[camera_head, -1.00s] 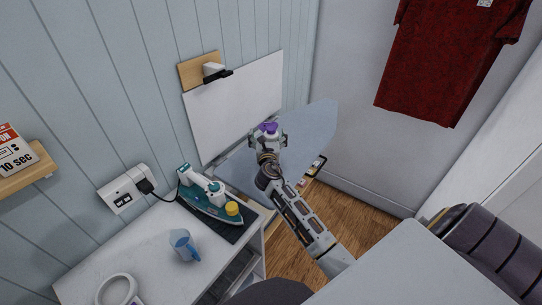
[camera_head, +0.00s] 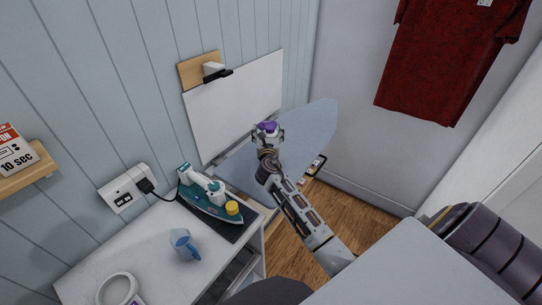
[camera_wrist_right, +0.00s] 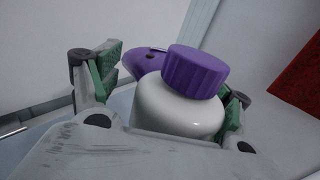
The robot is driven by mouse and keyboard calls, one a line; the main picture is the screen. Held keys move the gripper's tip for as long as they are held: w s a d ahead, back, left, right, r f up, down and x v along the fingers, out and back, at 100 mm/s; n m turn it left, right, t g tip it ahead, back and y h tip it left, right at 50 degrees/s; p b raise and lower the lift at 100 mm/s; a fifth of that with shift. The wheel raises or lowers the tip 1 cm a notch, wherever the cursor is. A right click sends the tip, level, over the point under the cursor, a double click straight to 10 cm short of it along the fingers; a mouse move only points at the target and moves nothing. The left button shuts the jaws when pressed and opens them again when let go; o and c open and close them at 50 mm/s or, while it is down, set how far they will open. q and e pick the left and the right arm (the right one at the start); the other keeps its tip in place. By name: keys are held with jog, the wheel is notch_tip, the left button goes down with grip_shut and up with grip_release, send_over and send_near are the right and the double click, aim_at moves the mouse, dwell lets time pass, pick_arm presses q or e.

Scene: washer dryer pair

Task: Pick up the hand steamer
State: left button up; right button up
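The hand steamer, a white rounded body with a purple cap and a purple head (camera_wrist_right: 180,106), fills the middle of the right wrist view. In the head view its purple top (camera_head: 267,126) shows at the ironing board (camera_head: 312,122). My right gripper (camera_head: 268,136) is around it. In the wrist view, the green finger pads of the right gripper (camera_wrist_right: 172,92) stand on both sides of the steamer, with a gap visible at the left pad. The right pad is close to the white body; contact is unclear. The steamer's lower part is hidden. My left gripper is not in view.
A teal and white iron (camera_head: 209,198) rests on a dark mat on the white counter (camera_head: 130,245). A white panel (camera_head: 236,100) is on the wall behind the board. A red shirt (camera_head: 445,60) hangs at the right.

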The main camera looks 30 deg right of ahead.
grip_shut()
jog(key=shift+r, duration=0.1)
dwell(0.4)
jog(key=shift+r+p, duration=0.7)
jog(key=shift+r, duration=4.3)
